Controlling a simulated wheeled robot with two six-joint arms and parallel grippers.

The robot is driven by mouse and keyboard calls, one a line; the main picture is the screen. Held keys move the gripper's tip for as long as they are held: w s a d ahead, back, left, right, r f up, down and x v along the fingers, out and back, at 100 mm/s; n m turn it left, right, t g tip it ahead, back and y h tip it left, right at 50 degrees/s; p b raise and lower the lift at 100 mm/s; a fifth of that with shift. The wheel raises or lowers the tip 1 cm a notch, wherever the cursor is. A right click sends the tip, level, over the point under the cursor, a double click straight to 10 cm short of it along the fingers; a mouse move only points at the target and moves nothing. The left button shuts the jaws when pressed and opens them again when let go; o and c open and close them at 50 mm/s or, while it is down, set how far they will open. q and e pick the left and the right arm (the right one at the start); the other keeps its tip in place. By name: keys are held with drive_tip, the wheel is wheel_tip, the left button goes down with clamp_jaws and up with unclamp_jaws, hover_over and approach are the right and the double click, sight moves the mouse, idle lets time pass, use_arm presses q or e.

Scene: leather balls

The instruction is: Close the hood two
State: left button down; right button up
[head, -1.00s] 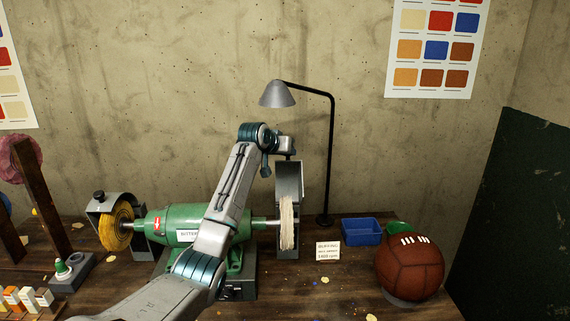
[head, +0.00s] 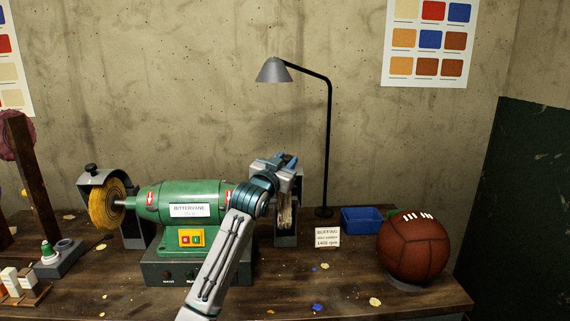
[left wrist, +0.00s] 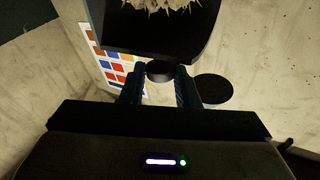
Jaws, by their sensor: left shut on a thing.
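The green bench grinder (head: 185,205) stands on the workbench. Its right-hand grey hood (head: 296,185) is over the pale buffing wheel (head: 286,212), partly hidden by my left wrist. My left gripper (head: 287,160) is at the top of this hood. In the left wrist view its two fingers (left wrist: 160,85) are shut on a dark round knob (left wrist: 158,70) on the hood, with pale wheel fibres (left wrist: 165,8) beyond it. The left-hand hood (head: 103,178) has a black knob and sits above a yellow wheel (head: 106,204). My right gripper is not in view.
A lamp (head: 328,140) stands behind the grinder. A blue tray (head: 361,220), a small sign (head: 327,237) and a brown leather ball (head: 413,247) are to the right. Wooden posts (head: 30,180) stand at the left. The front of the bench is mostly clear.

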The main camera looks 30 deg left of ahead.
use_arm(q)
drive_tip(key=shift+s+d+f+b, duration=0.15)
drive_tip(key=shift+s+f+b, duration=0.15)
drive_tip(key=shift+f+b, duration=0.2)
drive_tip(key=shift+f+t, duration=0.1)
drive_tip(key=shift+t, duration=0.2)
drive_tip(key=shift+s+d+f+m+b, duration=0.15)
drive_tip(key=shift+m+b, duration=0.15)
drive_tip(key=shift+f, duration=0.2)
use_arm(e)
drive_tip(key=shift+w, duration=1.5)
use_arm(q)
drive_tip(key=shift+f, duration=0.1)
drive_tip(key=c, duration=1.1)
unclamp_jaws()
drive_tip(key=shift+s, duration=0.1)
drive_tip(key=shift+s, duration=0.1)
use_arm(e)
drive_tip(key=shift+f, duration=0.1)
